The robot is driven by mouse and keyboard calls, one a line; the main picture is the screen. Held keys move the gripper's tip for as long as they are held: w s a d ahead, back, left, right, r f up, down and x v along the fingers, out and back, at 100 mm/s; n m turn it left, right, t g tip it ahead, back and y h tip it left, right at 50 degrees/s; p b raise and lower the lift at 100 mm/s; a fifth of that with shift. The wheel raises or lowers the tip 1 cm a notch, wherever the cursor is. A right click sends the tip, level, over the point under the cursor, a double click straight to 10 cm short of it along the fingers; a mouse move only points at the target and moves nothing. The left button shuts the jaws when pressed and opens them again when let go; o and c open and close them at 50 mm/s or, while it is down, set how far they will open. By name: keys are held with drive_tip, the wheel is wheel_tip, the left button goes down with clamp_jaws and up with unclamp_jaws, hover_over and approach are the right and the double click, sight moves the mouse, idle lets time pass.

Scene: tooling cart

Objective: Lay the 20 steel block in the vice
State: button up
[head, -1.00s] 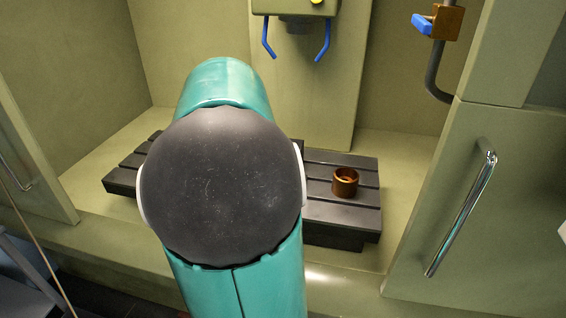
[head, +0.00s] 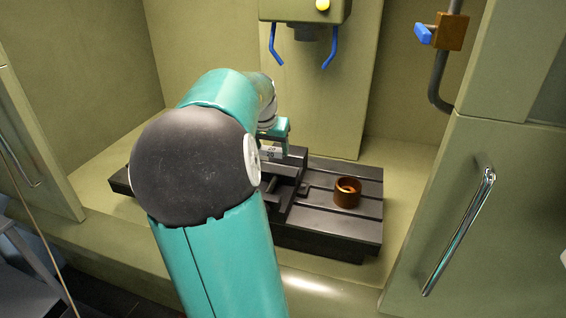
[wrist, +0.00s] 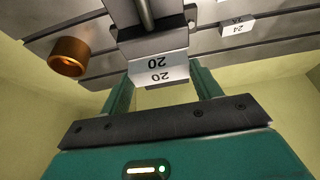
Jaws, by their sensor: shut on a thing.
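The steel block (wrist: 160,70) shows 20 on two pale faces in the wrist view. My gripper (wrist: 160,80) is shut on it, with one teal finger at each side. In the head view the block (head: 271,153) is a small light-grey patch below my gripper (head: 280,133), partly hidden by my arm. The dark vice (head: 292,182) is on the slotted table, and the block is at its jaws. In the wrist view the vice (wrist: 148,42) lies just beyond the block. I cannot tell whether the block touches the vice bed.
A copper-brown ring-shaped cup (head: 347,192) stands on the slotted table (head: 345,228), right of the vice. A block marked 24 (wrist: 238,27) lies on the table in the wrist view. A machine head with blue handles (head: 305,25) hangs above. Cabinet walls enclose both sides.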

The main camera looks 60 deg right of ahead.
drive_tip(key=d+f, duration=0.7)
drive_tip(key=shift+w+d, duration=0.2)
drive_tip(key=shift+d, duration=0.1)
drive_tip(key=shift+d+f, duration=0.15)
drive_tip(key=shift+f, duration=1.45)
drive_tip(key=o, duration=1.2)
drive_tip(key=shift+f, duration=0.15)
